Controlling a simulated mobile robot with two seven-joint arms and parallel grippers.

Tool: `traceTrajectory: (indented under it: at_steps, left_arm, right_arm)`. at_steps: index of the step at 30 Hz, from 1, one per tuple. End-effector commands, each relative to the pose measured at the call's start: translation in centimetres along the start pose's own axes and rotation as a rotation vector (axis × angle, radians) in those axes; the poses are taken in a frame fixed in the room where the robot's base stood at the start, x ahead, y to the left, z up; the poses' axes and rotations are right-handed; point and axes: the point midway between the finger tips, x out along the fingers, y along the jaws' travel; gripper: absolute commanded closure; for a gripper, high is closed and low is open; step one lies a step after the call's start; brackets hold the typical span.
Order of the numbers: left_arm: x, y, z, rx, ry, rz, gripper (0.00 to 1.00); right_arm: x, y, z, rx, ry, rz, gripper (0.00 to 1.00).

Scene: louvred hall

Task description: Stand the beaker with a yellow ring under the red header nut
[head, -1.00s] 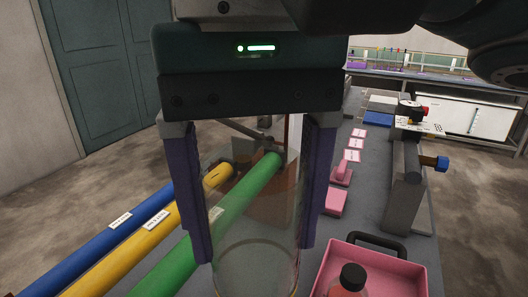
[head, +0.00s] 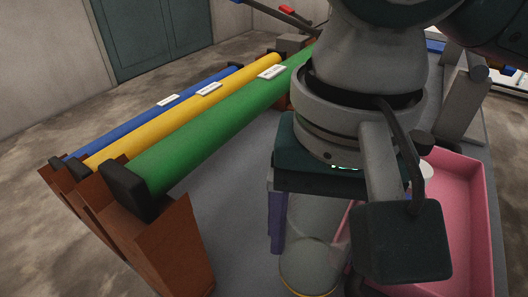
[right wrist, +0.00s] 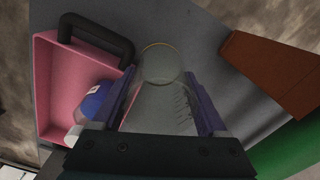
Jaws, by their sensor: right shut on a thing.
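My right gripper (head: 312,240) is shut on a clear glass beaker (head: 309,262) with a yellow ring at its base. The beaker also shows between the fingers in the right wrist view (right wrist: 160,105). I cannot tell whether the beaker touches the bench. A small red part (head: 287,10) shows at the far top; I cannot tell whether it is the red header nut. My left gripper is in neither view.
Blue (head: 150,112), yellow (head: 190,110) and green (head: 225,122) pipes slope across the left, on brown supports (head: 165,245). A pink tray (head: 475,215) lies right of the beaker; in the wrist view it holds a blue-capped item (right wrist: 95,100). Grey bench is bare between pipes and gripper.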

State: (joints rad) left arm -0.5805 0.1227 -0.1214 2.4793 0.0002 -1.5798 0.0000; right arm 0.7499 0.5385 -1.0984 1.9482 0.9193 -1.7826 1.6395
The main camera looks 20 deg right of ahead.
Motion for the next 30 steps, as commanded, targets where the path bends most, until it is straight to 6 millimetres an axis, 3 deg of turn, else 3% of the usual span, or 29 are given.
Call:
traceTrajectory:
  at_steps: [12,23,24,30]
  left_arm:
    - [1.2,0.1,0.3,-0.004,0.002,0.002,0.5]
    - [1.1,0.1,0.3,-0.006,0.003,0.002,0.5]
    - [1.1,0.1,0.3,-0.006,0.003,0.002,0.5]
    - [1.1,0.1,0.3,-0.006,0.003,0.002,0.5]
  right_arm:
    - [5.0,0.0,0.0,0.0,0.0,0.0,0.79]
    - [5.2,0.0,0.0,-0.001,0.0,0.0,0.79]
    - [5.3,0.0,0.0,-0.001,0.0,0.0,0.23]
    - [5.3,0.0,0.0,-0.001,0.001,-0.001,0.01]
